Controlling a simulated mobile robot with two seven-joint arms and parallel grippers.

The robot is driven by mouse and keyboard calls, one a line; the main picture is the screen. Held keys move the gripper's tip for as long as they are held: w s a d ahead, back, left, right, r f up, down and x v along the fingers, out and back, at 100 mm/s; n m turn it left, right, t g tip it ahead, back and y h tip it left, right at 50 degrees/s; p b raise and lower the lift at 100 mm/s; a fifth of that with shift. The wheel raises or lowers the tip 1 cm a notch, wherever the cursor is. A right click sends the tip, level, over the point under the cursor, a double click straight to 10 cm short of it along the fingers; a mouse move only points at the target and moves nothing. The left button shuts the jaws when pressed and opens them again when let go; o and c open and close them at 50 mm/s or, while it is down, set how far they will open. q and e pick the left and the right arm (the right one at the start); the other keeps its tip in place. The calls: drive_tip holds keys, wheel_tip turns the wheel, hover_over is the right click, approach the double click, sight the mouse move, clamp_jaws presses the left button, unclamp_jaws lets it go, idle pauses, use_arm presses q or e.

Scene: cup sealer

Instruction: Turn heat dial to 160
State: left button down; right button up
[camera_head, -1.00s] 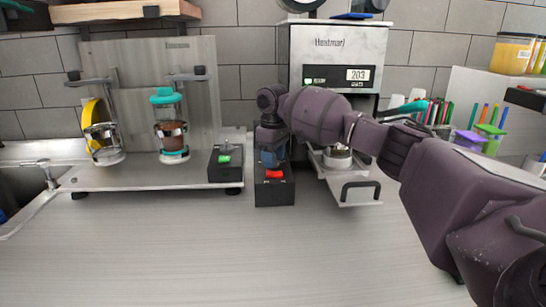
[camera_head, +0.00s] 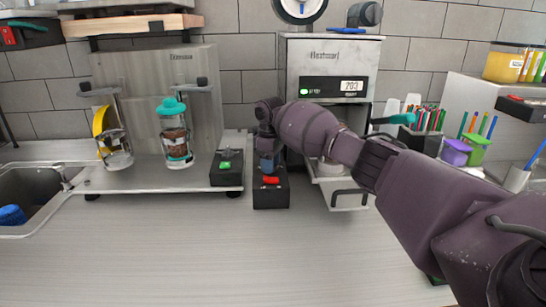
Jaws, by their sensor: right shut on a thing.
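The sealer (camera_head: 315,55) is a metal machine at the back with a lit display (camera_head: 352,86) that seems to read 203, though the digits are blurred. In front of it stands a black control box (camera_head: 270,197) with a red switch (camera_head: 271,180) on its front part. My right gripper (camera_head: 267,161) points down at the back part of this box and is shut there. The heat dial itself is hidden by the gripper, which appears to be shut on it. My left gripper is not in view.
A second black box with a green switch (camera_head: 225,167) stands to the left, beside a metal stand holding two clear cups (camera_head: 176,140). The tray handle (camera_head: 349,196) juts out right of the control box. The front counter (camera_head: 210,250) is clear.

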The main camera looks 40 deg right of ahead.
drive_tip(key=shift+r+n+p, duration=0.15)
drive_tip(key=shift+n+p, duration=0.4)
drive_tip(key=shift+n, duration=0.45)
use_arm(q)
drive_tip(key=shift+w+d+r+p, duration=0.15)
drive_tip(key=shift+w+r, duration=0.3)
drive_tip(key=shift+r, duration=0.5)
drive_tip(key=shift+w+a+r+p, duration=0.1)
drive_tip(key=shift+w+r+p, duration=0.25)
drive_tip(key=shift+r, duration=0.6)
use_arm(e)
drive_tip(key=shift+n, duration=1.2)
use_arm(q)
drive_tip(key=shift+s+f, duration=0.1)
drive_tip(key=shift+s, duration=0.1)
use_arm(e)
drive_tip(key=o, duration=0.9)
wheel_tip(320, 180, up, 11)
drive_tip(key=shift+f, duration=0.2)
